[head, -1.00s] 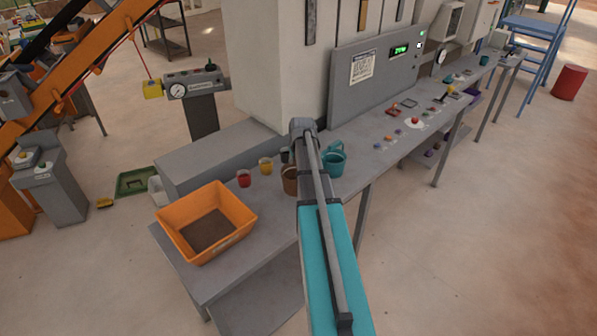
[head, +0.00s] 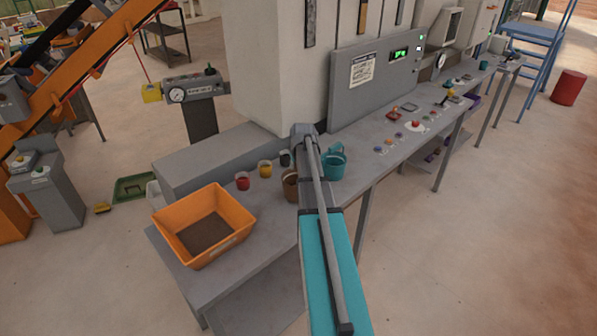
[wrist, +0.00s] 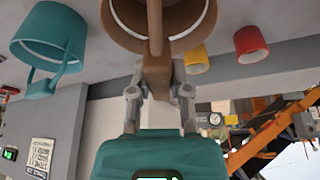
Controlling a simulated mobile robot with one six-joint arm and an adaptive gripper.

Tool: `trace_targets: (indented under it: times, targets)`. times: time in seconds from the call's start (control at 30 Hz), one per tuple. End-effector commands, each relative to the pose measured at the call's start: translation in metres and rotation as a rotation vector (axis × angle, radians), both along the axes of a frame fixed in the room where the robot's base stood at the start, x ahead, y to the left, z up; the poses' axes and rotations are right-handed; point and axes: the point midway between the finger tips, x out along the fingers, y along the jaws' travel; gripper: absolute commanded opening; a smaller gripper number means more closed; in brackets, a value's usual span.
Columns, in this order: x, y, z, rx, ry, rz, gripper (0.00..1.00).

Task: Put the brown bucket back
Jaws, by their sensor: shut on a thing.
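The brown bucket (head: 291,186) shows in the head view, partly hidden behind my arm, at the bench between the small cups and the teal bucket. In the wrist view the brown bucket (wrist: 183,35) fills the top middle, and its handle runs down between my fingers. My gripper (wrist: 158,92) is shut on the brown bucket's handle. In the head view my arm hides the fingers. Whether the bucket touches the bench top is unclear.
The teal bucket (head: 333,163) stands just right of the brown one; it also shows in the wrist view (wrist: 47,42). Red (head: 242,181), yellow (head: 265,169) and dark (head: 285,159) cups stand to its left. An orange tray (head: 240,216) sits at the bench's near end.

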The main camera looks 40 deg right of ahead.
Motion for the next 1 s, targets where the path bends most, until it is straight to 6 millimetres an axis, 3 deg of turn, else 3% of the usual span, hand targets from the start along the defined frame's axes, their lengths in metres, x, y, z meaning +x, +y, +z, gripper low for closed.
trace_targets:
  times: [0.2,0.77,0.8,0.97,1.0]
  targets:
    - [0.000,0.000,-0.018,0.000,0.000,0.000,0.00]
    - [0.000,0.001,-0.022,0.000,0.000,0.001,0.00]
    - [0.000,0.001,-0.022,0.000,0.000,0.001,0.29]
    - [0.000,0.001,-0.021,0.000,0.000,0.001,0.58]
    - [0.000,0.001,-0.021,0.000,0.000,0.001,0.59]
